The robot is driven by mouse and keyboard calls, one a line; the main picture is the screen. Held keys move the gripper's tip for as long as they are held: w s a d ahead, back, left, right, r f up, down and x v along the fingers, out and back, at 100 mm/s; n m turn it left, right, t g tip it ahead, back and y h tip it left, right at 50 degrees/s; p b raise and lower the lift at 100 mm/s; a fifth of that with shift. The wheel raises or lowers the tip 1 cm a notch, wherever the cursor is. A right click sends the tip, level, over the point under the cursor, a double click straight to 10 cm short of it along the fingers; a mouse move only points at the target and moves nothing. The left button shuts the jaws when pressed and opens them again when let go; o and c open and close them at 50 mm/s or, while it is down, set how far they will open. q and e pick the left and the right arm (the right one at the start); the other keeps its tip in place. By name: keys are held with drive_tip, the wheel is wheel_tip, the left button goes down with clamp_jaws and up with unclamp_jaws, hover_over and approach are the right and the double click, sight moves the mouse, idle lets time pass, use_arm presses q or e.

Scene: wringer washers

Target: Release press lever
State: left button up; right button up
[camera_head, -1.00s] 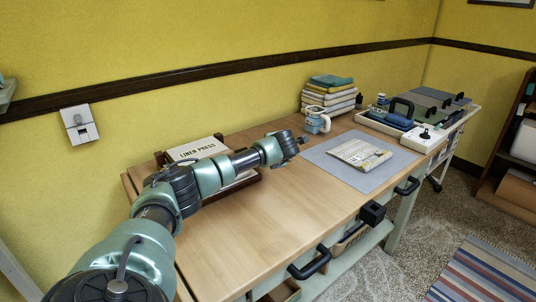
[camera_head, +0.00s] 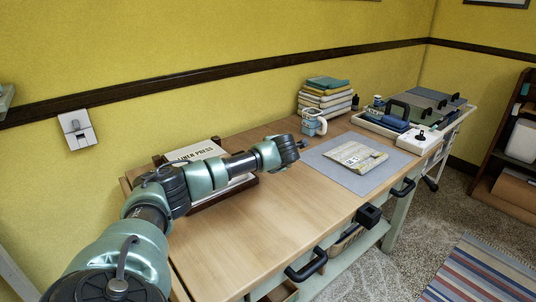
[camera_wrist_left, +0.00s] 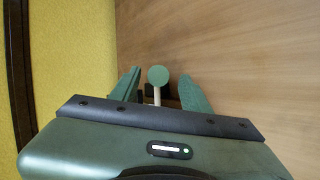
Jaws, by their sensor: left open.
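The linen press (camera_head: 195,152), with its "LINEN PRESS" label, sits at the wall side of the wooden table, partly hidden behind my left arm. My left gripper (camera_head: 302,144) reaches over the table to the right of the press. In the left wrist view the open gripper (camera_wrist_left: 158,90) has a round green knob (camera_wrist_left: 158,76) on a pale rod (camera_wrist_left: 157,96) between its fingers, with gaps on both sides. The knob appears to be the lever's end; the lever is not distinguishable in the head view. My right gripper is not in view.
A grey mat (camera_head: 325,163) with a folded cloth bundle (camera_head: 355,156) lies right of my left gripper. A mug (camera_head: 313,124) and a towel stack (camera_head: 325,98) stand behind it. The front of the wooden table (camera_head: 260,225) is clear.

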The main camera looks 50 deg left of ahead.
use_arm(q)
drive_tip(key=p+v, duration=0.1)
drive_tip(key=v, duration=0.3)
drive_tip(key=shift+s+d+r, duration=0.1)
drive_tip(key=shift+d, duration=0.05)
idle(0.4)
